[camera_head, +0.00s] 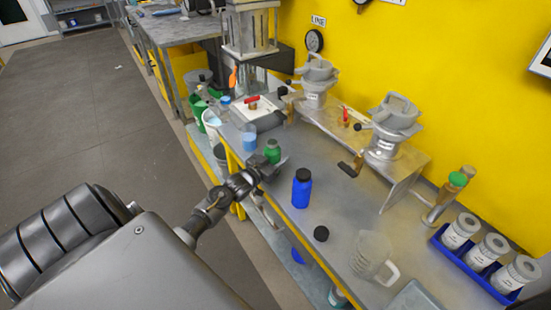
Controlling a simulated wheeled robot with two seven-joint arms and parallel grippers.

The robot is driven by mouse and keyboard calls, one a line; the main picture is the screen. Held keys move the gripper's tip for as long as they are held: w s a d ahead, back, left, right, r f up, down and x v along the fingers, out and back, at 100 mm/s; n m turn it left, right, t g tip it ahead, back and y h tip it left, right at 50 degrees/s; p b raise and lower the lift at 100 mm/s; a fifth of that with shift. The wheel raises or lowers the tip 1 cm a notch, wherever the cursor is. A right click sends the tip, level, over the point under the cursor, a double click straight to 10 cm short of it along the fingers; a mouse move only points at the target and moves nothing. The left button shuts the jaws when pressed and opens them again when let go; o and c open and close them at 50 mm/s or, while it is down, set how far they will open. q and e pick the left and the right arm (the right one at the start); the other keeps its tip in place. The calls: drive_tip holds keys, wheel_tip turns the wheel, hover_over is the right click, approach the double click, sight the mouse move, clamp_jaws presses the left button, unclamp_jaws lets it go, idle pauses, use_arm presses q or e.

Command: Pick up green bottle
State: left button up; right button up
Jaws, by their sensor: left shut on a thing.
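The green bottle (272,155) has a dark cap and stands upright at the front left edge of the grey workbench (325,195). My left gripper (262,169) reaches in from the left and is shut on the green bottle, low on its body. The fingers hide the bottle's lower part, so I cannot tell whether it touches the bench. My right gripper is not in view.
A blue bottle (302,190) with a black cap stands to the right, near a loose black cap (321,233). A clear jug (371,256) is at the front right. A blue tray (474,262) holds white containers. Two grey agitators stand along the yellow wall.

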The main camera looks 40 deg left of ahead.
use_arm(q)
drive_tip(key=shift+r, duration=0.8)
drive_tip(key=s+a+r+b, duration=0.1)
drive_tip(key=s+a+r, duration=0.4)
drive_tip(key=s+r, duration=0.5)
drive_tip(key=shift+s+r, duration=0.2)
drive_tip(key=shift+s, duration=1.3)
drive_tip(key=shift+d, duration=0.1)
